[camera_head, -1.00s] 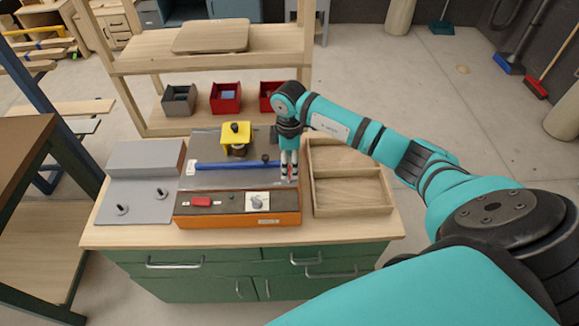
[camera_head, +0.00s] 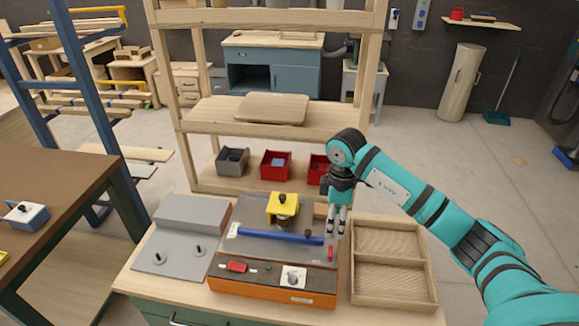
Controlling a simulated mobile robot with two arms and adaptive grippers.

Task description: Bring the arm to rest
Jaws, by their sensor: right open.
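My right gripper (camera_head: 336,226) points down above the right end of an orange machine (camera_head: 290,297) on the wooden workbench. Its fingers are apart, and nothing shows between them. The teal right arm comes in from the right edge. The machine has a grey plate, a blue bar (camera_head: 280,236), a yellow clamp part (camera_head: 282,208) and a dark front panel with a red switch (camera_head: 237,267) and a white dial. A small red part (camera_head: 330,253) shows just below the fingertips; I cannot tell whether they touch it. My left gripper is not in view.
A wooden two-compartment tray (camera_head: 352,285) stands right of the machine, with a grey stepped block (camera_head: 180,247) on the left. Behind rises a wooden shelf with a board (camera_head: 272,109) and small bins (camera_head: 276,165). A brown table (camera_head: 60,185) stands at left. Open floor lies at right.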

